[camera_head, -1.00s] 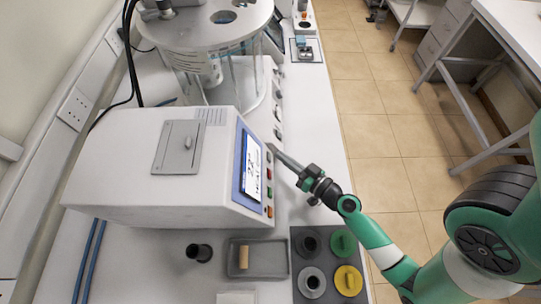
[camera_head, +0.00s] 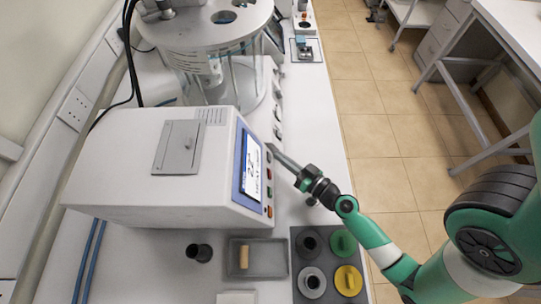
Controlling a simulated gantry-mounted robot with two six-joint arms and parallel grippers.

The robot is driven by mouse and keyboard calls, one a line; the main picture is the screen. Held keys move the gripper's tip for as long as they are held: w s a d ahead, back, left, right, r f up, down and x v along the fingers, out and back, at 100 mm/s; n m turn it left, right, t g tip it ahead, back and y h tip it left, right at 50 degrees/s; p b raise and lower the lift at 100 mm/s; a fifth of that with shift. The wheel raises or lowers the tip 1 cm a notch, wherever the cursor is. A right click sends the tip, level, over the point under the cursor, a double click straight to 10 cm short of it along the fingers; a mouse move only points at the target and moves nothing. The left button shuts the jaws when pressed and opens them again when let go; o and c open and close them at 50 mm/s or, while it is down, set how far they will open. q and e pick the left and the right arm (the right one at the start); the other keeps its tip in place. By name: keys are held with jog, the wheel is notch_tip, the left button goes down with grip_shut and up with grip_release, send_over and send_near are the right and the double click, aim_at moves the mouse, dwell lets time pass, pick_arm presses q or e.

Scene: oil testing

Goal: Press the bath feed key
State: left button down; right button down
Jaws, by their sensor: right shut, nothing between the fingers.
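The white bath unit (camera_head: 150,150) stands on the bench with a blue-framed display (camera_head: 250,168) on its right-hand face. A column of small coloured keys (camera_head: 269,190) runs beside the display, with red and orange ones at the near end. My right gripper (camera_head: 271,149) is shut and empty. Its tip is at the far end of the key column, by the upper right edge of the display. I cannot tell whether the tip touches a key, and the gripper hides part of that spot. The key labels are too small to read. My left gripper is not in view.
A clear cylindrical vessel with a grey lid (camera_head: 215,25) stands behind the unit. In front are a black cup (camera_head: 200,252), a grey tray (camera_head: 278,262) with a cork-coloured cylinder (camera_head: 244,257), and a dark rack (camera_head: 300,238) with several round pieces.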

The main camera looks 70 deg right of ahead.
jog(key=shift+w+a+f, duration=0.2)
jog(key=shift+w+f, duration=0.15)
jog(key=shift+f, duration=0.2)
dwell(0.9)
jog(key=shift+f, duration=0.1)
dwell(0.4)
jog(key=shift+s+b, duration=0.1)
jog(key=shift+b, duration=0.4)
jog(key=shift+r, duration=0.2)
jog(key=shift+s+d+r+b, duration=0.25)
jog(key=shift+s+b, duration=0.1)
jog(key=shift+s, duration=0.2)
jog(key=shift+s+d+r+b, duration=0.1)
jog(key=shift+s+d+b, duration=0.25)
jog(key=shift+s, duration=0.25)
jog(key=shift+s+d+r+b, duration=0.2)
jog(key=shift+s+b, duration=0.2)
jog(key=shift+s, duration=0.15)
jog(key=shift+s+d+r+b, duration=0.25)
jog(key=shift+s+r+b, duration=0.1)
jog(key=shift+s, duration=0.15)
jog(key=shift+s+r, duration=0.1)
jog(key=shift+r, duration=0.15)
